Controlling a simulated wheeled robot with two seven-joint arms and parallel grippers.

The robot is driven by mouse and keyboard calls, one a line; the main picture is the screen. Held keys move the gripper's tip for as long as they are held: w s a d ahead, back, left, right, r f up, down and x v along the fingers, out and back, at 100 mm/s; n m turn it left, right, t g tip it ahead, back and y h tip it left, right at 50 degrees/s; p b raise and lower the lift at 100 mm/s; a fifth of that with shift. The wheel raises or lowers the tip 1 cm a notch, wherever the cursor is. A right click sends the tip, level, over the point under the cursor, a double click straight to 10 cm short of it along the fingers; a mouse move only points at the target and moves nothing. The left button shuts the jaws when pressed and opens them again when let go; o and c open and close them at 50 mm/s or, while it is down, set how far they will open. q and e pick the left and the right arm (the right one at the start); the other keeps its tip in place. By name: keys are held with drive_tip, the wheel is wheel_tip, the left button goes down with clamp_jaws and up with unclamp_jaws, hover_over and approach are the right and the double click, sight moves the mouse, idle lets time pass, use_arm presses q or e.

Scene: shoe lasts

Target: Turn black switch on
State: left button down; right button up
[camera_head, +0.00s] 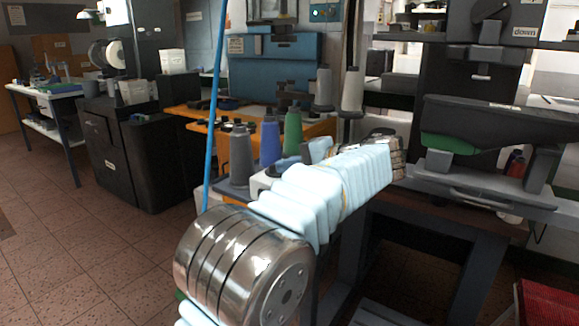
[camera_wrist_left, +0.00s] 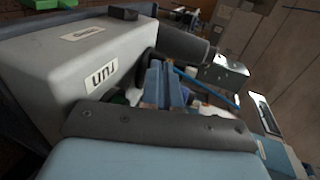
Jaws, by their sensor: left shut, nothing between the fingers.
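My left arm rises from the bottom middle of the head view, and its far end is by the machine table on the right. In the left wrist view my left gripper (camera_wrist_left: 165,88) shows as two blue-grey fingers close together, shut and empty. A light grey machine housing (camera_wrist_left: 60,65) with labels is to their left in that view. A small black block (camera_wrist_left: 123,14) sits on its top edge; I cannot tell whether it is the black switch. No switch position can be read. My right gripper is not in view.
Grey, blue and green thread cones (camera_head: 270,140) stand just behind my left arm. A thin blue pole (camera_head: 214,100) rises to their left. A dark machine (camera_head: 500,130) with a green part stands at the right. The tiled floor (camera_head: 75,245) at the left is clear.

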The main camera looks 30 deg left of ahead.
use_arm(q)
drive_tip(key=shift+s+m+t+b, duration=0.1)
drive_tip(key=shift+m+t+b, duration=0.2)
drive_tip(key=shift+t+b, duration=0.1)
drive_tip(key=shift+s+a+m+t+b, duration=0.1)
drive_tip(key=shift+m+t+b, duration=0.3)
drive_tip(key=shift+t, duration=0.1)
